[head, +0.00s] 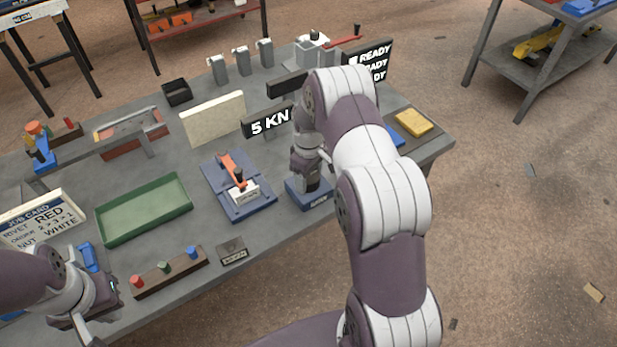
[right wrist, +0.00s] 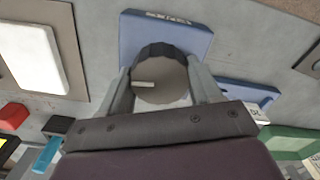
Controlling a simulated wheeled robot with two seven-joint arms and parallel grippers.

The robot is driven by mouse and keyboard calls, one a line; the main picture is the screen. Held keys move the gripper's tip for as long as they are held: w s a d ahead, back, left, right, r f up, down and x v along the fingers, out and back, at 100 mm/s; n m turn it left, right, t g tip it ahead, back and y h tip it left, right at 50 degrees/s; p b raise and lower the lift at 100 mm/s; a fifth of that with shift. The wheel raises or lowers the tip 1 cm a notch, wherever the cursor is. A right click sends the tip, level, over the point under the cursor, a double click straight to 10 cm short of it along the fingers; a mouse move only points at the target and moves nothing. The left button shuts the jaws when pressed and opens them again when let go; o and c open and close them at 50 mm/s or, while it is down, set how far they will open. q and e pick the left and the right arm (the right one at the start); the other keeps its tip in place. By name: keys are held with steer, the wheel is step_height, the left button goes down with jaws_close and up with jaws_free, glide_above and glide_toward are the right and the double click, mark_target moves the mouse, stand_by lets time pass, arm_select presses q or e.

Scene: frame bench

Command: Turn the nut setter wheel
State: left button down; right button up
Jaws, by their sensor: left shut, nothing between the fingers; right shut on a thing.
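The nut setter wheel (right wrist: 160,85) is a round knob with a dark ribbed rim and a grey top bearing a short pale mark. It stands on a blue lettered base (right wrist: 165,35), which in the head view is at the bench's front edge. My right gripper (right wrist: 160,92) is shut on the wheel, one finger on each side. In the head view my right arm hides most of the wheel. My left gripper (head: 88,328) is shut and empty at the lower left, over the bench's front left, partly cut off by the frame edge.
Left of the base are a blue fixture with an orange lever (head: 232,168), a green tray (head: 145,210) and a rack of coloured pegs (head: 168,272). Behind stand a "5 KN" display (head: 268,120) and a READY sign (head: 376,58). A yellow block (head: 414,122) lies to the right.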

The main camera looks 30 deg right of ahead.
steer(key=m, duration=0.3)
steer(key=shift+w+r+m+b, duration=0.1)
steer(key=shift+w+m+b, duration=0.05)
steer(key=shift+m+b, duration=0.25)
steer(key=m, duration=0.3)
steer(key=shift+m, duration=0.3)
steer(key=m+b, duration=0.1)
steer(key=m, duration=0.3)
steer(key=shift+r+m, duration=0.1)
steer(key=shift+m, duration=1.7)
steer(key=o, duration=0.8)
steer(key=shift+o, duration=1.1)
